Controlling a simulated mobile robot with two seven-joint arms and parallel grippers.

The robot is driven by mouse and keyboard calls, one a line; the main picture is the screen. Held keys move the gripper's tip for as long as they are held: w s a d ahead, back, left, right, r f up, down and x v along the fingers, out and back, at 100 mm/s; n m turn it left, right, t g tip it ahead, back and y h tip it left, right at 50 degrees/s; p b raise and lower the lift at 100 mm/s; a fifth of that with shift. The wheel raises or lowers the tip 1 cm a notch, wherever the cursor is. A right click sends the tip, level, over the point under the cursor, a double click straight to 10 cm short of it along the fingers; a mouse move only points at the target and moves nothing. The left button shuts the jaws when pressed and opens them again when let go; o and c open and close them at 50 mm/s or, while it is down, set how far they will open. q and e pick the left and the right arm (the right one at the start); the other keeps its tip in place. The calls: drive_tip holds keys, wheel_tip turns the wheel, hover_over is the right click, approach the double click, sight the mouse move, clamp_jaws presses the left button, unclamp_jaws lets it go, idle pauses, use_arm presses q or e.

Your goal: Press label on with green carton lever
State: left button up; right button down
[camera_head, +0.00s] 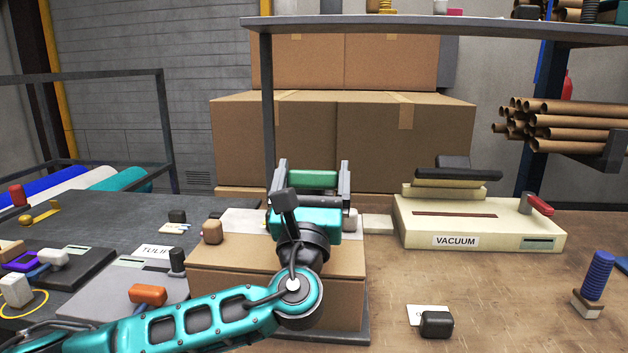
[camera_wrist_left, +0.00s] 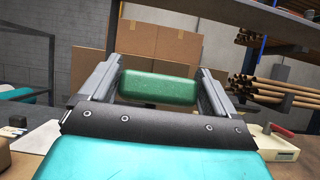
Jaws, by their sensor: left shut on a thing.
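My left gripper (camera_head: 312,172) reaches over a brown carton (camera_head: 230,266) in the middle of the head view. It is shut on a green lever handle (camera_head: 314,180), a rounded block that lies crosswise between its two fingers. The green handle fills the gap in the left wrist view (camera_wrist_left: 158,88) too. What the handle joins to is hidden behind my gripper. A pale sheet (camera_head: 240,222) lies on the carton top, with a brown knob (camera_head: 212,232) at its left end. A white label reading TULIP, its end cut off (camera_head: 158,251), lies left of the carton.
A cream VACUUM machine (camera_head: 480,232) with a red-handled lever stands on the right. A black block (camera_head: 437,324) sits on a white card in front of it. A blue-handled stamp (camera_head: 597,275) is at far right. A grey shelf (camera_head: 450,28) hangs above.

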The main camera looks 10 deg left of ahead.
use_arm(q)
drive_tip(key=shift+s+f+b, duration=0.35)
drive_tip(key=shift+f, duration=0.5)
drive_tip(key=o, duration=0.8)
drive_tip(key=shift+c, duration=0.2)
drive_tip(key=v, duration=1.3)
drive_tip(key=shift+r, duration=0.1)
drive_tip(key=shift+c, duration=0.3)
